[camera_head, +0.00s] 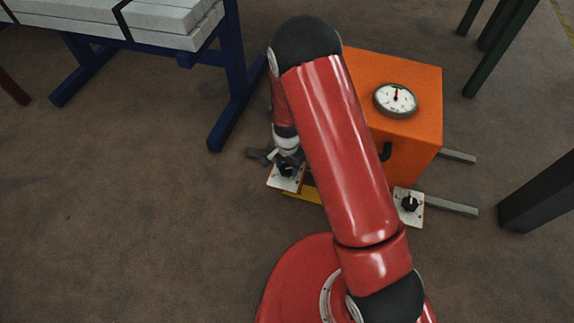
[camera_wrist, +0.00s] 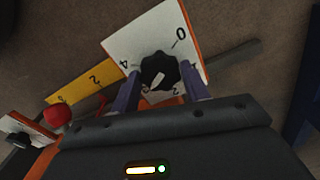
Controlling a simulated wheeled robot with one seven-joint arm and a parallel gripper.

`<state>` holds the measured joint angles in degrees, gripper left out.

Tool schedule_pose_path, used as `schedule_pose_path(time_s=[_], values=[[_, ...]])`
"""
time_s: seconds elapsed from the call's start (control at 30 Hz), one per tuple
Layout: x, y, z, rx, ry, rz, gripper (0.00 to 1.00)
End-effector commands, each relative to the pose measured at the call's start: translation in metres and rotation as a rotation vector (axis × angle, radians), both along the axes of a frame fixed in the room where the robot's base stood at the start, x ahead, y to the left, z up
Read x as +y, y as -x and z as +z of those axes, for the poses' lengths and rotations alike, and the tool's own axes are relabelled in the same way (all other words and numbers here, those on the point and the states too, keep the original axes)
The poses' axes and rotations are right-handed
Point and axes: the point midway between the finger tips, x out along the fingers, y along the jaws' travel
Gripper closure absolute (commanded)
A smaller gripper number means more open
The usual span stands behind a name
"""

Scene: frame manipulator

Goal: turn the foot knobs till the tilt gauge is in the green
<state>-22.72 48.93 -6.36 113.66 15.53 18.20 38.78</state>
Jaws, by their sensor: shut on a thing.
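The orange machine (camera_head: 414,144) stands on the floor with a round tilt gauge (camera_head: 395,100) on top. The gauge's needle points roughly up; its colour zones are too small to read. My gripper (camera_head: 285,163) is at the left foot plate (camera_head: 287,183). In the wrist view, its fingers (camera_wrist: 162,88) are shut on a black knob (camera_wrist: 159,72) with a pale pointer mark. The knob sits on a white plate (camera_wrist: 146,34) with printed numbers. The right foot knob (camera_head: 409,204) stands on its own white plate, apart from my gripper. My arm hides part of the machine.
Grey rails (camera_head: 452,206) stick out on the machine's right. A yellow numbered strip (camera_wrist: 83,82) and a red knob-like part (camera_wrist: 57,115) show in the wrist view. A blue-legged bench (camera_head: 233,75) with pale beams is at upper left. Dark posts (camera_head: 542,193) stand at right. The left floor is clear.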

Motion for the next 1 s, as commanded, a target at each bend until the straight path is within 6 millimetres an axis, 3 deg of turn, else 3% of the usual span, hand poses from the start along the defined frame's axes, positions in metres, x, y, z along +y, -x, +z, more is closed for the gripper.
schedule_pose_path(time_s=[0.23,0.27,0.43,0.77,1.0], values=[[0.000,0.000,0.000,0.000,0.000,0.001,0.77],[0.000,0.000,0.000,0.000,0.000,0.001,0.53],[0.000,0.000,0.000,0.000,0.000,0.001,0.33],[0.000,0.000,0.006,-0.001,0.000,0.001,0.33],[0.001,-0.001,0.046,-0.003,-0.001,0.003,0.33]])
